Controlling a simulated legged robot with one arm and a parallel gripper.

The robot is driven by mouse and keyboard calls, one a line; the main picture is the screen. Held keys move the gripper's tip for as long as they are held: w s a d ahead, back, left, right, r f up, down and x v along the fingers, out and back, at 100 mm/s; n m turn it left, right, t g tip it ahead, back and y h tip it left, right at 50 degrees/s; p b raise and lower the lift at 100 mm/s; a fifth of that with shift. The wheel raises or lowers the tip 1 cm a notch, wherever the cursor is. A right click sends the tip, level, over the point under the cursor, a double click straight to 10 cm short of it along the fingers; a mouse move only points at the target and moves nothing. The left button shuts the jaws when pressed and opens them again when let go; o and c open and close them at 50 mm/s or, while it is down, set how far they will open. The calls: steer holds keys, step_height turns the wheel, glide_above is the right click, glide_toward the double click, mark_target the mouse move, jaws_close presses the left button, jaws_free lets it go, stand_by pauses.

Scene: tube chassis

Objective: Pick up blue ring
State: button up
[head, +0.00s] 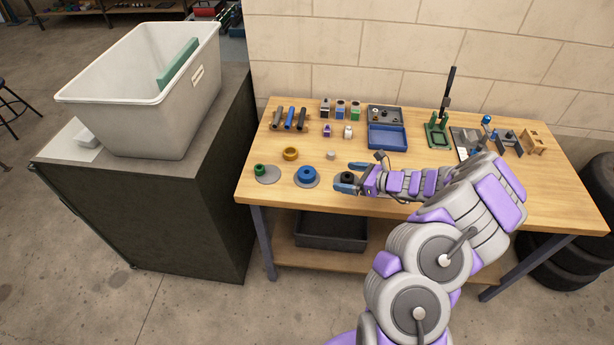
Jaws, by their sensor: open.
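The blue ring (307,174) lies on a round grey disc near the front edge of the wooden table, left of my gripper. My gripper (350,177) is open, with its blue fingertips pointing left. A dark ring-like piece (347,177) shows between or just beyond the fingertips; I cannot tell whether they touch it. The blue ring is apart from my gripper and fully visible.
A green ring (260,170) on a grey disc sits left of the blue ring, and a tan ring (291,154) lies behind it. Several tubes and small blocks stand further back near a blue tray (388,147). A white bin (183,121) stands on the dark cabinet at left.

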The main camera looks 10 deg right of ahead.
steer(key=b, duration=0.2)
glide_toward(311, 174)
steer(key=x, duration=0.5)
steer(key=shift+w+a+r, duration=0.15)
steer(key=shift+w, duration=0.15)
steer(key=b+x, duration=0.1)
steer(key=x, duration=0.1)
steer(key=f+b+x, duration=0.1)
steer(key=x, duration=0.1)
steer(key=shift+s, duration=0.15)
steer(key=shift+w+a, duration=0.25)
steer(key=shift+a, duration=0.05)
steer(key=c, duration=1.3)
steer(key=shift+r, duration=0.1)
